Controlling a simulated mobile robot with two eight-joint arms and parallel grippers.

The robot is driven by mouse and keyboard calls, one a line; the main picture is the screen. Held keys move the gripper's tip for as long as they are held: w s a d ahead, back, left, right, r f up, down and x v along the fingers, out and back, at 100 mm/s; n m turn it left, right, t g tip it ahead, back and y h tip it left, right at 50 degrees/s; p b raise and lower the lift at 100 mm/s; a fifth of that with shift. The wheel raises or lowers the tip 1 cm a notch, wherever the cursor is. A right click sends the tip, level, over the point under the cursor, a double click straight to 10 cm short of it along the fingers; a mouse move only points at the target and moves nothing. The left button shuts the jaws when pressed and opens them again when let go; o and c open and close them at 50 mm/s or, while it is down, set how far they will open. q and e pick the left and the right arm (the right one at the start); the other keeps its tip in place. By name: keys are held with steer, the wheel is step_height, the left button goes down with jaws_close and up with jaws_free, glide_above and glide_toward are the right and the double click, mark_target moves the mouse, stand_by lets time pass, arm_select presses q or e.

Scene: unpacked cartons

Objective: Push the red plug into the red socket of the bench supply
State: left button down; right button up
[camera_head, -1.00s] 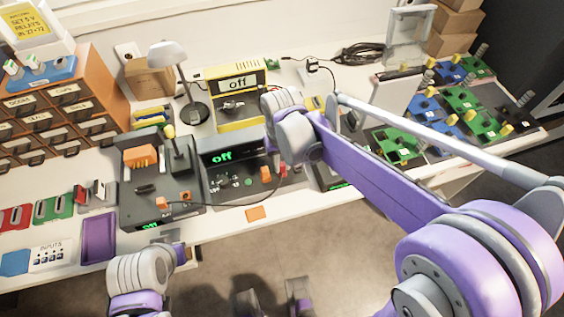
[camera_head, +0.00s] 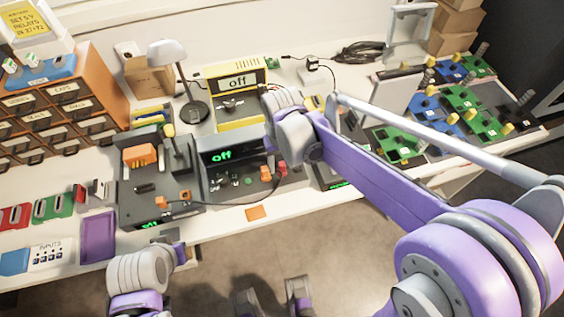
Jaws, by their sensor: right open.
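The dark bench supply (camera_head: 222,177) with a green "off" display stands mid-bench. A small red piece (camera_head: 283,168) and an orange one (camera_head: 266,173) sit at its right front; I cannot tell which is plug or socket. A thin lead runs near them along the bench front. My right gripper (camera_head: 271,143) is open beside the supply's upper right corner, largely hidden by its own wrist. I cannot see anything held in it. My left gripper (camera_head: 182,254) is low at the bench's front edge; its jaws are too unclear to read.
A yellow instrument (camera_head: 237,82) with an "off" display stands behind the supply. A dark station (camera_head: 158,184) stands left of it. A lamp (camera_head: 168,55), drawer cabinet (camera_head: 60,118) and purple tray (camera_head: 98,238) are farther left. Circuit boards (camera_head: 455,105) fill the right end.

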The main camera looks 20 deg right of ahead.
mark_target(282, 164)
step_height(282, 164, up, 11)
steer(key=p, duration=0.1)
stand_by(0.3)
